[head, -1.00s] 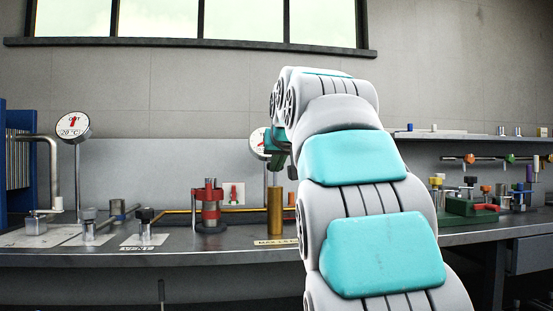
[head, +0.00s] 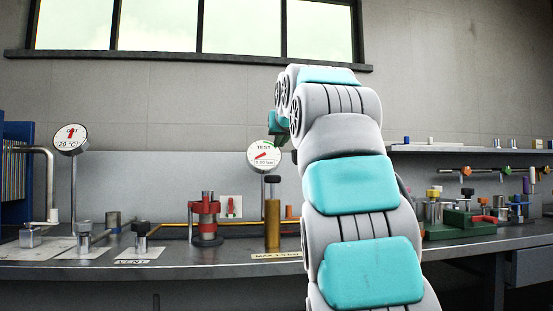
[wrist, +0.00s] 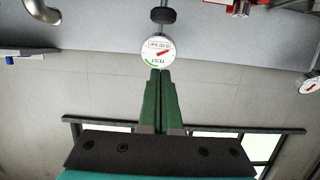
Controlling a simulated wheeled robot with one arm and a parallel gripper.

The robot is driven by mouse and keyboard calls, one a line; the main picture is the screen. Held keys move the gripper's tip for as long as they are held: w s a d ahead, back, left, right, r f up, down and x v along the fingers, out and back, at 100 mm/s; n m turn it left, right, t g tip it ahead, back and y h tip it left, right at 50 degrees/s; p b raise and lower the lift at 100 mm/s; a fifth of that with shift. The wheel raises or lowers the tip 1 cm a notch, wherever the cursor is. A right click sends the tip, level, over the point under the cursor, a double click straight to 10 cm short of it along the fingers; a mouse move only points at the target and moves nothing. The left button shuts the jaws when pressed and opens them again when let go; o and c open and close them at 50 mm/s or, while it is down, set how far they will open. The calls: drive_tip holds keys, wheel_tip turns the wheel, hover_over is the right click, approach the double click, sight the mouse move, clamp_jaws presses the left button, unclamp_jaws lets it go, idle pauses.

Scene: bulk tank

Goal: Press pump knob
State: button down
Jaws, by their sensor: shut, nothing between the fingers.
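The pump is an upright brass cylinder (head: 272,222) on the bench in the head view, with a dark knob (head: 272,180) on a thin stem on top. The knob shows inverted at the top of the wrist view (wrist: 163,15). A round white TEST gauge (head: 264,155) with a red needle is behind and above it, also in the wrist view (wrist: 158,48). My gripper (wrist: 160,72) has green fingers shut together and empty. In the head view it is above the knob, apart from it, near the gauge's upper right edge, and partly hidden by my arm.
A red-collared cylinder (head: 207,222) stands left of the pump. Black-knobbed valves (head: 141,236) and a dial gauge (head: 70,139) are further left. A green block (head: 460,225) with fittings is to the right. Air above the pump is clear apart from the gauge.

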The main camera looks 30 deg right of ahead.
drive_tip(key=p, duration=0.3)
hover_over(272, 179)
wheel_tip(272, 179, down, 2)
drive_tip(key=shift+s+d+f+b, duration=0.1)
drive_tip(key=shift+s+f+b, duration=0.05)
drive_tip(key=shift+f+b, duration=0.95)
drive_tip(key=shift+s+d+f+b, duration=0.1)
drive_tip(key=shift+f+b, duration=0.9)
drive_tip(key=shift+f, duration=0.15)
